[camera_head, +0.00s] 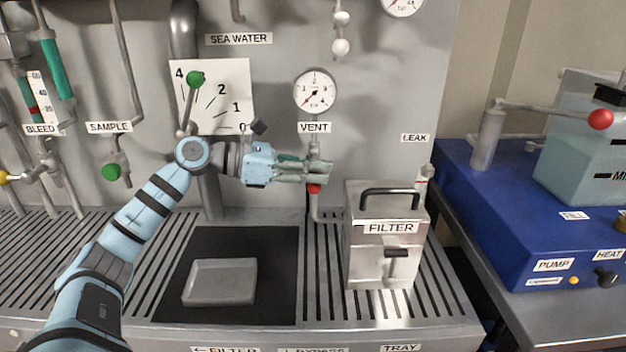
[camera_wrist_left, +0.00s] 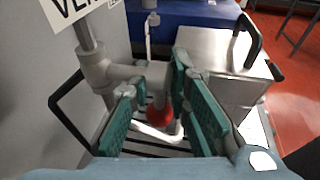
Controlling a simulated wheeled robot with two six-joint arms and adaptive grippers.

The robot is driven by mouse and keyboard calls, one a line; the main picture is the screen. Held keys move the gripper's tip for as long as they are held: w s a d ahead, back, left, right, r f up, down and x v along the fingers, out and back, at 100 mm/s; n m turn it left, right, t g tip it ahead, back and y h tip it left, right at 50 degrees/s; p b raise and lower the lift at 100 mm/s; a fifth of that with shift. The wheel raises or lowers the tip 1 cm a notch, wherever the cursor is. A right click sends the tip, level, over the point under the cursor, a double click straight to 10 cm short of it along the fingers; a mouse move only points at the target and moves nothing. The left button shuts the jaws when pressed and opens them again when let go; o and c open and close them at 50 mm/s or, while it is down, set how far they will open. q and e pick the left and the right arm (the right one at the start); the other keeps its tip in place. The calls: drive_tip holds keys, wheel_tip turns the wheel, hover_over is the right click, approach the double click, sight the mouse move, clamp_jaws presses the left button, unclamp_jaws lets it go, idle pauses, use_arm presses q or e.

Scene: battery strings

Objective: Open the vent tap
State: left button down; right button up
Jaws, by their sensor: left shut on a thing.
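The vent tap (camera_wrist_left: 115,75) is a grey valve on a pipe below the VENT label (camera_head: 314,128). Its red knob (camera_head: 315,188) shows just under my left gripper (camera_head: 312,170) in the head view. In the left wrist view, the red knob (camera_wrist_left: 159,113) sits between the teal finger pads of my left gripper (camera_wrist_left: 160,105), low on the handle. The left gripper is shut on the tap handle, and its fingers partly hide the valve in the head view. My right gripper is not in view.
The grey FILTER box (camera_head: 365,262) with a black handle stands close to the right of the tap. A round gauge (camera_head: 315,92) is above it. A green-knobbed lever (camera_head: 194,79) rises behind my left wrist. A shallow tray (camera_head: 220,290) lies on a black mat.

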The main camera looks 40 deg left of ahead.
sight(316, 159)
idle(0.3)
use_arm(q)
drive_tip(key=c, duration=1.9)
unclamp_jaws()
drive_tip(key=shift+o, duration=0.9)
drive_tip(key=shift+w+d, duration=0.1)
drive_tip(key=shift+w, duration=0.1)
wheel_tip(316, 159, up, 10)
